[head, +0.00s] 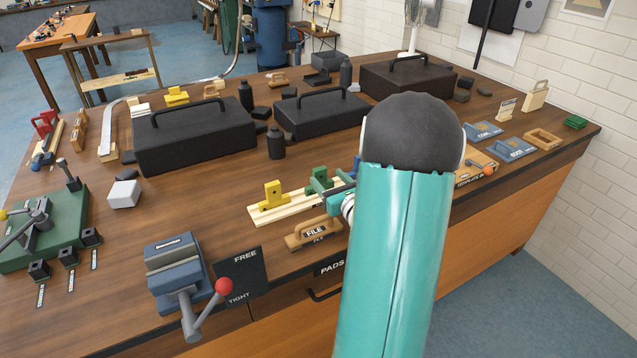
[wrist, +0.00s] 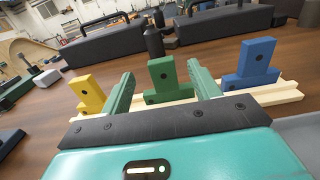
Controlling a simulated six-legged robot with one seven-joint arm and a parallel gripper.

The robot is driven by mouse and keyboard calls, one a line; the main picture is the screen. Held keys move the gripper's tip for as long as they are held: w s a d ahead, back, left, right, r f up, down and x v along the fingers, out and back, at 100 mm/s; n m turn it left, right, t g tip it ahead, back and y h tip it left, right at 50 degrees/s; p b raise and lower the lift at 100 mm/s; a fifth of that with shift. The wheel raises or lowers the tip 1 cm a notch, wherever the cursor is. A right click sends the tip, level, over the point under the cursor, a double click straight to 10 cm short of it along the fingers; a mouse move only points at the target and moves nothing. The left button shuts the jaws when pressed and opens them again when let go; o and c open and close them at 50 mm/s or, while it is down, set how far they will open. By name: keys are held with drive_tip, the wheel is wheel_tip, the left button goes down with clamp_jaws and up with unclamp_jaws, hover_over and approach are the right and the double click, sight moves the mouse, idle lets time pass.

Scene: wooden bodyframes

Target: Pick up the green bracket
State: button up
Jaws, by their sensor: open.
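The green bracket (wrist: 165,80) stands upright on a pale wooden rail (wrist: 285,92), between a yellow bracket (wrist: 87,94) on the left and a blue bracket (wrist: 254,64) on the right. My gripper (wrist: 160,70) is open, with its two green fingers on either side of the green bracket in the wrist view. The fingers look apart from it; how far they reach along it I cannot tell. In the head view the green bracket (head: 319,176) shows just left of my arm, which hides part of the rail and the blue bracket.
Black toolboxes (head: 195,130) and dark bottles (head: 276,143) stand behind the rail. A wooden file block (head: 314,234) lies in front of it, near the bench edge. A blue vise (head: 178,270) with a red-knobbed lever stands front left.

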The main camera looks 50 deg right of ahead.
sight(321, 170)
drive_tip(key=x, duration=0.6)
drive_tip(key=shift+c, duration=0.2)
drive_tip(key=c, duration=1.1)
drive_tip(key=shift+c, duration=0.3)
